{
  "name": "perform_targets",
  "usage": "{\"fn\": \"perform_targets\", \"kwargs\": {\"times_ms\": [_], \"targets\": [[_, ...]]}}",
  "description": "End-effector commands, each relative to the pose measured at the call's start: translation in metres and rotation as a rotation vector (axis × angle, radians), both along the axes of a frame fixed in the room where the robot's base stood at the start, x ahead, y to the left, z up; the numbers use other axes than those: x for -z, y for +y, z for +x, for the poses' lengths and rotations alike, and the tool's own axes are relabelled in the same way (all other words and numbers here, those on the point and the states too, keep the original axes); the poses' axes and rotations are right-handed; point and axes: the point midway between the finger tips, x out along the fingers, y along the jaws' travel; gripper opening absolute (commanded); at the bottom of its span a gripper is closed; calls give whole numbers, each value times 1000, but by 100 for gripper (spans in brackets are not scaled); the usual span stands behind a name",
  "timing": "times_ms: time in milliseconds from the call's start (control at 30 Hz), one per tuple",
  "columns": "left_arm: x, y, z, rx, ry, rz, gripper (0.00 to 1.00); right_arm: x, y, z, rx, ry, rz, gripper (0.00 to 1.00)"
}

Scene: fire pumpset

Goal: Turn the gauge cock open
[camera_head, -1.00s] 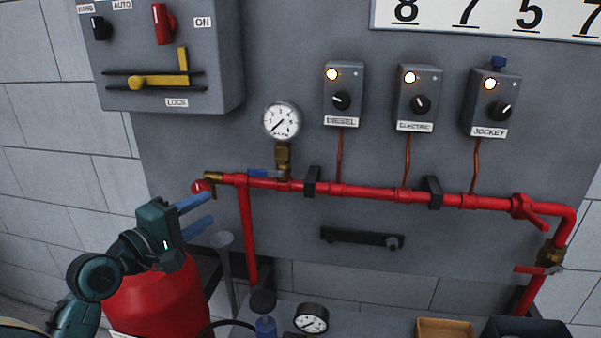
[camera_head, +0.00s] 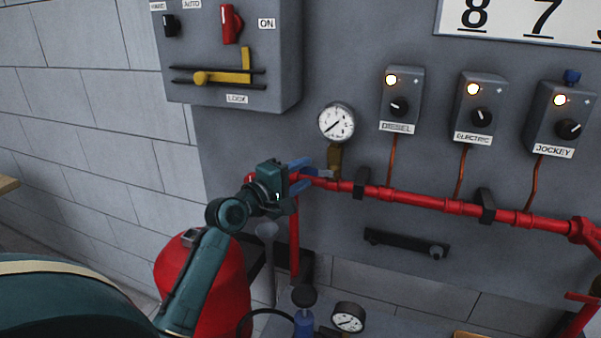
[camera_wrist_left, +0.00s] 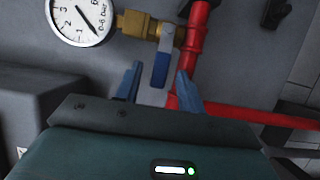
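The gauge cock is a brass fitting (camera_head: 334,158) under the round white pressure gauge (camera_head: 337,122), on the red pipe. In the left wrist view its blue lever handle (camera_wrist_left: 161,70) lies between the fingertips, with a gap on both sides. The handle stands crosswise to the brass body (camera_wrist_left: 136,24). The gauge (camera_wrist_left: 80,18) is at the upper left there. My left gripper (camera_head: 302,173) is open beside the cock, its blue fingers pointing right and hiding most of the handle in the head view. My right gripper is not in view.
The red pipe (camera_head: 400,196) runs right along the grey panel, held by black clamps. A red vessel (camera_head: 230,282) stands below my left arm. The lever control box (camera_head: 285,60) is above. Three switch boxes, including the diesel one (camera_head: 401,95), are at right.

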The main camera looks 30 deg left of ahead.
Motion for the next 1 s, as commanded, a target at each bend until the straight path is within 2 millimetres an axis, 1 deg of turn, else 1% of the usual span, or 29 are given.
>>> {"fn": "perform_targets", "kwargs": {"times_ms": [267,733,1000], "targets": [[0,0,1,0,0,0,39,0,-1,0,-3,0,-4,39],[0,0,1,0,0,0,1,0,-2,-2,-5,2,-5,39],[0,0,1,0,0,1,0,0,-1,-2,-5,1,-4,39]]}}
